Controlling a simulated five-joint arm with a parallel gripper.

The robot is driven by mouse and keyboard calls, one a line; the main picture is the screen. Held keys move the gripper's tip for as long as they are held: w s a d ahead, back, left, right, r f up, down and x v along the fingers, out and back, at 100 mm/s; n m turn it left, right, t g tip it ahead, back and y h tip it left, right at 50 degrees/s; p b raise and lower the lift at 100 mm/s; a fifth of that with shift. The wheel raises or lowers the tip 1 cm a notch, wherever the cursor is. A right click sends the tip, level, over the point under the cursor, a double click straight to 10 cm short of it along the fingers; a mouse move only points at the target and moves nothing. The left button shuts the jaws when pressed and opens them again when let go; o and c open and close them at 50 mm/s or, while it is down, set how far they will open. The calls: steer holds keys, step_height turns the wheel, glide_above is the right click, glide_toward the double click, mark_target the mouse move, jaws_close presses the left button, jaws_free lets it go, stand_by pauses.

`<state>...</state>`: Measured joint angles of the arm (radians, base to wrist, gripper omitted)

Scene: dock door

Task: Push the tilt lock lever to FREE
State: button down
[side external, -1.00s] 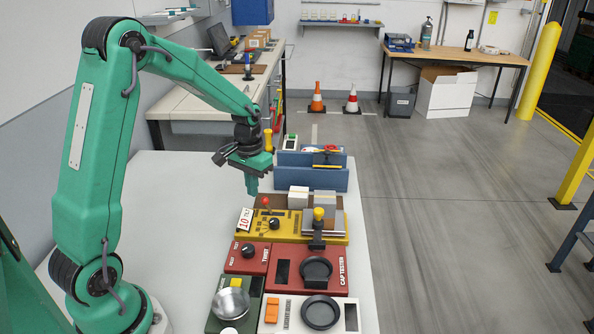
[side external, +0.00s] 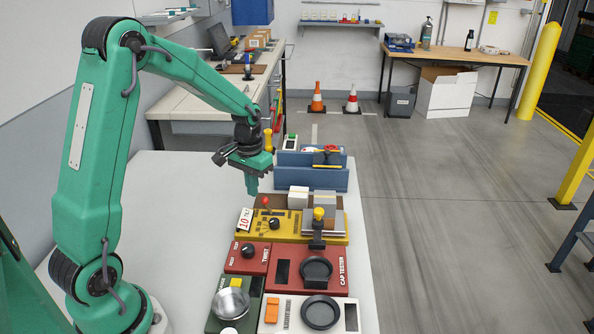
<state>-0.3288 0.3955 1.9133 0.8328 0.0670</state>
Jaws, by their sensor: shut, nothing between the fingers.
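The yellow unit (side external: 318,235) sits on the table in front of my arm. On its left part stands a small lever with a red ball knob (side external: 265,201), beside a black dial (side external: 274,224). The lever looks like the tilt lock lever, but its markings are too small to read. My gripper (side external: 252,188) is shut and empty, pointing down. In the picture it is just above and left of the red knob. A small gap shows between them, and I cannot tell their depth apart.
White and grey blocks (side external: 299,197) and a blue bin (side external: 312,178) lie behind. The red cap tester (side external: 340,275) is in front.

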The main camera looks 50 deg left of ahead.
mark_target(264, 198)
steer(key=shift+f, duration=0.2)
stand_by(0.5)
steer(key=shift+f, duration=0.35)
steer(key=shift+f, duration=0.4)
steer(key=shift+f, duration=0.35)
steer(key=shift+f, duration=0.35)
steer(key=shift+f, duration=0.3)
steer(key=shift+w+d, duration=1.05)
stand_by(0.3)
steer(key=shift+s+a, duration=0.3)
steer(key=shift+s, duration=0.05)
stand_by(0.4)
